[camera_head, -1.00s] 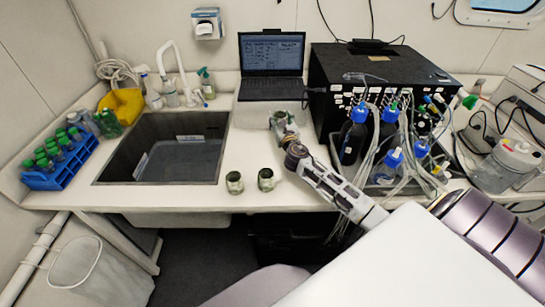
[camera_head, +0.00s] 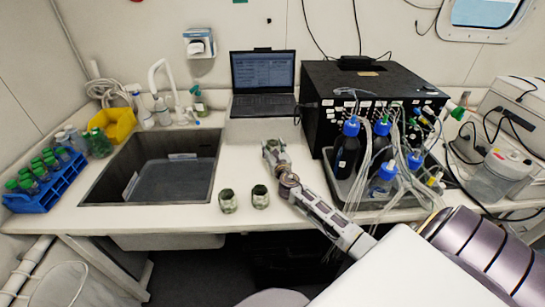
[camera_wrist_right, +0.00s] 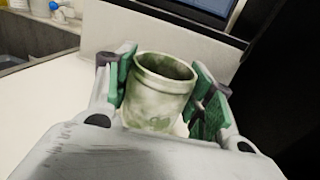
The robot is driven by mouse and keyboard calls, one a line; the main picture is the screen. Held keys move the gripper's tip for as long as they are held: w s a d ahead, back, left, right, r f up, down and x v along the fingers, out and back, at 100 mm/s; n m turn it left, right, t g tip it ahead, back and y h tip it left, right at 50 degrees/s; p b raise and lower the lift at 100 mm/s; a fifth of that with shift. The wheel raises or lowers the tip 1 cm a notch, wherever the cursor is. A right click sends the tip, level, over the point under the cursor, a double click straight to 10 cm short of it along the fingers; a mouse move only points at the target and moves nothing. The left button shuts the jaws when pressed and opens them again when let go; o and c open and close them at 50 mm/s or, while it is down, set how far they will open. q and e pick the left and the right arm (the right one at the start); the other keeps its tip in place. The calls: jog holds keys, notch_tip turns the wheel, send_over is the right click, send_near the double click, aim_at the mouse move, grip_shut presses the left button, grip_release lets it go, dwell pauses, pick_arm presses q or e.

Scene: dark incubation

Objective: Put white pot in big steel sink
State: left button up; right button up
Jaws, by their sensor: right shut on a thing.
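A white pot mottled with green (camera_wrist_right: 160,92) stands between the green finger pads of my right gripper (camera_wrist_right: 165,100), which is shut on it in the right wrist view. Its open rim faces up. In the head view my right gripper (camera_head: 273,150) is over the counter in front of the laptop, to the right of the sink. I cannot tell whether the held pot touches the counter. Two similar pots, one (camera_head: 228,201) and another (camera_head: 260,196), stand on the counter near its front edge. The big steel sink (camera_head: 108,170) is at the left. My left gripper is not in view.
A laptop (camera_head: 262,80) and a black box with tubing (camera_head: 370,85) stand behind and right.

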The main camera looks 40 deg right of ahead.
dwell(0.3)
jog(key=shift+f+b, duration=0.7)
jog(key=shift+f, duration=1.2)
jog(key=shift+f, duration=0.1)
jog(key=o, duration=1.1)
jog(key=shift+r, duration=0.2)
jog(key=shift+v, duration=5.2)
jog(key=shift+b+v, duration=0.35)
jog(key=shift+v, duration=0.45)
jog(key=shift+o, duration=0.3)
